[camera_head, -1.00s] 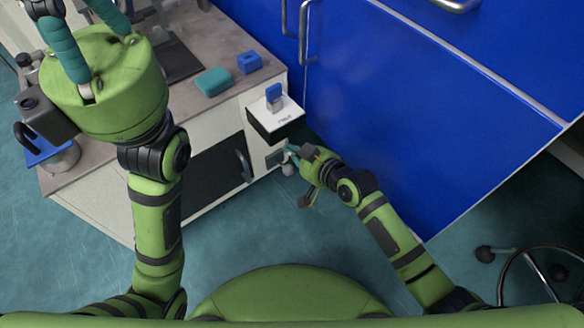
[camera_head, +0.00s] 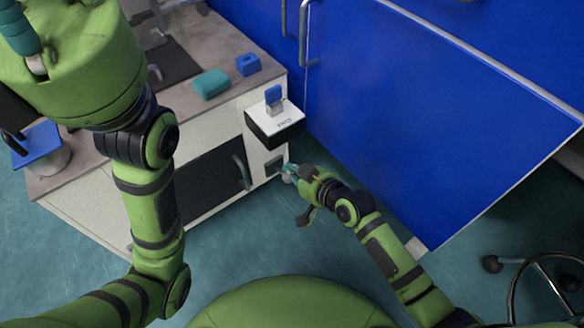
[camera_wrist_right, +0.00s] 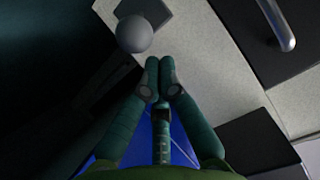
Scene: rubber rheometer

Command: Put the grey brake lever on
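The grey brake lever shows in the right wrist view as a round grey knob (camera_wrist_right: 134,34) in front of a grey plate (camera_wrist_right: 162,18). In the head view its small knob (camera_head: 287,179) is low beside the right end of the bench cabinet, partly hidden by my gripper. My right gripper (camera_head: 290,170) is beside it. In the right wrist view its teal fingertips (camera_wrist_right: 160,64) are together with nothing seen between them, just below the knob; contact cannot be told. My left gripper (camera_head: 18,30) is at the upper left, its fingertips cut off by the frame.
A white-topped black box (camera_head: 276,122) with a blue part (camera_head: 274,96) juts from the bench's right end, above my right gripper. A teal block (camera_head: 211,84) and a blue block (camera_head: 248,65) lie on the bench. A large blue cabinet (camera_head: 430,120) stands to the right.

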